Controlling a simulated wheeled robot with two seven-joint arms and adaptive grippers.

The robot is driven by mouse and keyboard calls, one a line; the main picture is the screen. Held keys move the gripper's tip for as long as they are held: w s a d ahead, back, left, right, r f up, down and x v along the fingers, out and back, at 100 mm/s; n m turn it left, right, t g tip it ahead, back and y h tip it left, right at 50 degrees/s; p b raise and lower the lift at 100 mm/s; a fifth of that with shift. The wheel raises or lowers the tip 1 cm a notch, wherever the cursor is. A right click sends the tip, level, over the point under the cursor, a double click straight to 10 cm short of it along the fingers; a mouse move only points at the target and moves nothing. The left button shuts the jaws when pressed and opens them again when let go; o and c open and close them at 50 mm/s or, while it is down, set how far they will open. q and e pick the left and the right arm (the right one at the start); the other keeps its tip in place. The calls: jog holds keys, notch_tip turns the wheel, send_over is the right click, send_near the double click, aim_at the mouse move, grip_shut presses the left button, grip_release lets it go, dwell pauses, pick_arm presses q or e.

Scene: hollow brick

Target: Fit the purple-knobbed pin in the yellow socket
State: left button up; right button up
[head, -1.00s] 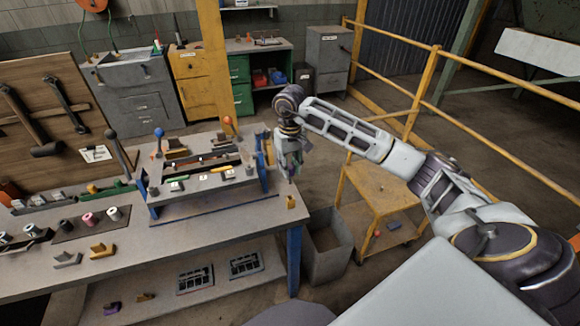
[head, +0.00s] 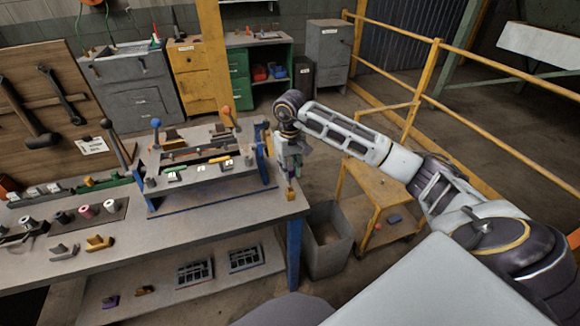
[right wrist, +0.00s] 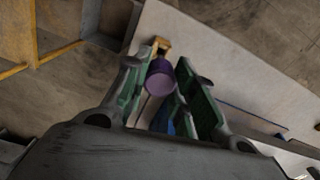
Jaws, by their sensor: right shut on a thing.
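My right gripper (head: 290,178) points down over the right end of the workbench. It is shut on the purple-knobbed pin; the round purple knob (right wrist: 160,78) shows between the green-lined fingers in the right wrist view. The pin's shank is hidden below the knob. The yellow socket (head: 291,195) stands on the bench near its right edge, just under the gripper. It also shows in the right wrist view (right wrist: 161,45), just beyond the knob. I cannot tell whether the pin touches the socket or has entered it. My left gripper is out of view.
A fixture with blue legs (head: 205,165) and upright levers stands on the bench left of the gripper. Spools (head: 85,211) and a yellow cradle block (head: 98,243) sit farther left. A grey bin (head: 327,240) and a yellow cart (head: 375,185) stand right of the bench.

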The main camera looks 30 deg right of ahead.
aim_at(290, 182)
jog(key=shift+f, duration=0.3)
jog(key=shift+r, duration=0.1)
jog(key=shift+f+b, duration=0.45)
jog(key=shift+b, duration=0.05)
jog(key=shift+f+b, duration=2)
jog(key=shift+f, duration=0.6)
dwell(2.9)
jog(key=shift+f, duration=0.15)
jog(key=o, duration=1.1)
